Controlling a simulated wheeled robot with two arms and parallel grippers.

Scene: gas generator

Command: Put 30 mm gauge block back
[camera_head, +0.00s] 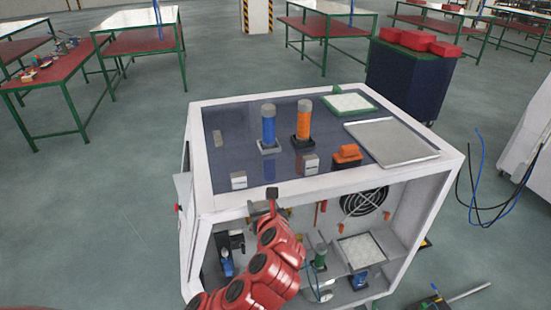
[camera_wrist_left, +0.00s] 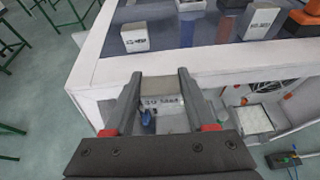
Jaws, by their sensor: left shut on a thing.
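My left gripper (camera_head: 266,208) is in front of the front top edge of the white generator cabinet (camera_head: 335,191). In the left wrist view the gripper (camera_wrist_left: 157,85) is shut on a small grey gauge block (camera_wrist_left: 160,103), whose marking is too blurred to read surely. The block is between the fingertips, apart from the cabinet top. Two similar light blocks stand on the dark top: one near the front left corner (camera_head: 238,180), also in the left wrist view (camera_wrist_left: 135,38), and one farther right (camera_head: 310,164). My right gripper is not in view.
On the dark top stand a blue cylinder (camera_head: 268,128), an orange cylinder (camera_head: 304,120), an orange part (camera_head: 346,155), a grey tray (camera_head: 391,142) and a green-framed pad (camera_head: 348,102). A flat grey piece (camera_head: 218,139) lies at left. The cabinet's open front holds a fan (camera_head: 364,202).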

